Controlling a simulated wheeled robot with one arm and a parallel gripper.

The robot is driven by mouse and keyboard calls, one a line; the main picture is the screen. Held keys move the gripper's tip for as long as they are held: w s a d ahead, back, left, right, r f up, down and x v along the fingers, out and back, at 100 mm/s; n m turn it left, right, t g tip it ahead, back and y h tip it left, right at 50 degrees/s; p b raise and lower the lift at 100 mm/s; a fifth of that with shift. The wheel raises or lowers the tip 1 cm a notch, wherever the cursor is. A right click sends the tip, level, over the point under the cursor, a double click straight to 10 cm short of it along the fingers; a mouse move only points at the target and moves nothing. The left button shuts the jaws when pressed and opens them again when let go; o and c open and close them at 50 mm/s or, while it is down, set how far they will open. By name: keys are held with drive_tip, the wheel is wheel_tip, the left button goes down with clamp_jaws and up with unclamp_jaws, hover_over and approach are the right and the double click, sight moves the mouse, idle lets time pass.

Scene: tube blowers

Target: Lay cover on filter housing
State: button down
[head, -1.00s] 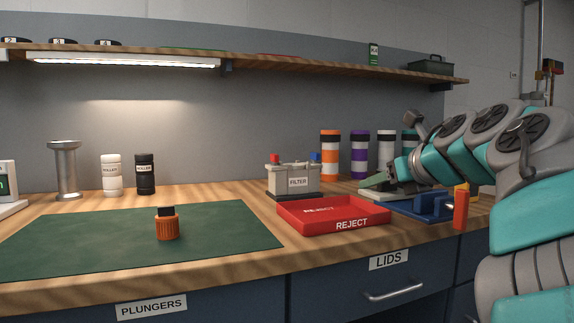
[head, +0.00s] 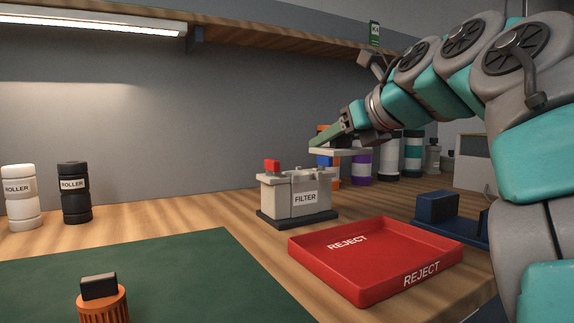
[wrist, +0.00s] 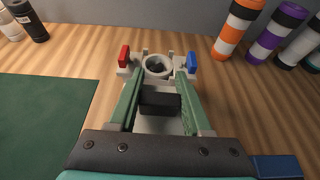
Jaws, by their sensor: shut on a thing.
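The filter housing (head: 293,194) is a pale grey box labelled FILTER on a dark base, with a red fitting (head: 271,166) at left and a blue fitting (head: 325,161) at right. In the wrist view, its round opening (wrist: 158,66) shows just past the fingertips. My gripper (head: 328,136) is shut on the black grip (wrist: 160,104) of the cover (head: 341,151), a thin pale plate. The cover hangs roughly level above and to the right of the housing, apparently apart from it. The fingers hide part of the cover in the wrist view (wrist: 160,126).
A red REJECT tray (head: 375,258) lies in front and right of the housing. A blue fixture (head: 440,210) stands further right. Orange, purple and other banded bottles (head: 361,167) stand behind. A green mat (head: 180,270) and bare bench lie left. A shelf (head: 290,40) runs overhead.

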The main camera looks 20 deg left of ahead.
drive_tip(key=p, duration=0.4)
hover_over(290, 174)
drive_tip(key=s+d, duration=0.1)
drive_tip(key=shift+d+f, duration=0.15)
drive_tip(key=shift+f, duration=0.3)
drive_tip(key=shift+x, duration=0.85)
drive_tip(key=shift+f+b, duration=0.95)
drive_tip(key=shift+f, duration=0.75)
drive_tip(key=shift+c, duration=1.7)
unclamp_jaws()
drive_tip(key=b+v, duration=0.1)
drive_tip(key=v, duration=1.1)
drive_tip(key=shift+w, duration=0.1)
